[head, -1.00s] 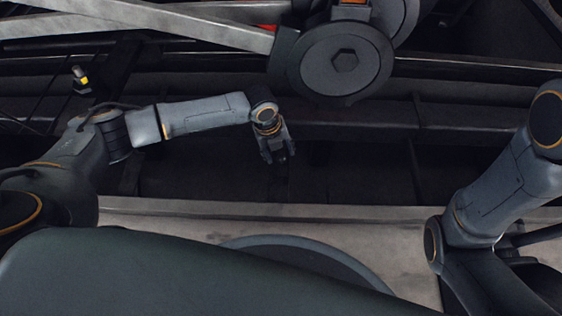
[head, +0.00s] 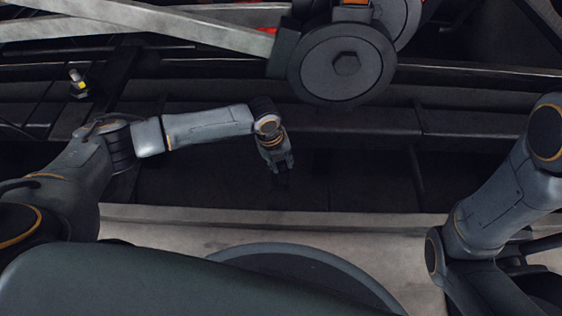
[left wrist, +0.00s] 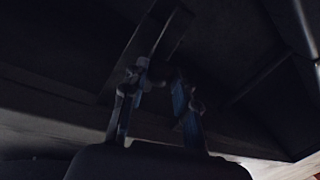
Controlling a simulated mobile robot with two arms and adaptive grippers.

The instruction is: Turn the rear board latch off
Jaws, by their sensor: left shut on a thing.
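My left gripper (head: 282,167) reaches down over the dark recessed strip in the middle of the head view, just beyond the pale ledge. In the left wrist view its two fingers (left wrist: 160,98) stand either side of a small dark piece, and the gripper is shut on it. This piece is at the place of the rear board latch, but it is too dark to make out its shape or how it is turned. The right gripper does not show; only my right arm is in the head view.
A large dark round disc (head: 342,64) with a pale bar (head: 160,22) stands beyond the gripper. A pale ledge (head: 400,226) runs along the near side. A small yellow-marked fitting (head: 78,84) sits at the far left. Dark walls surround the recess.

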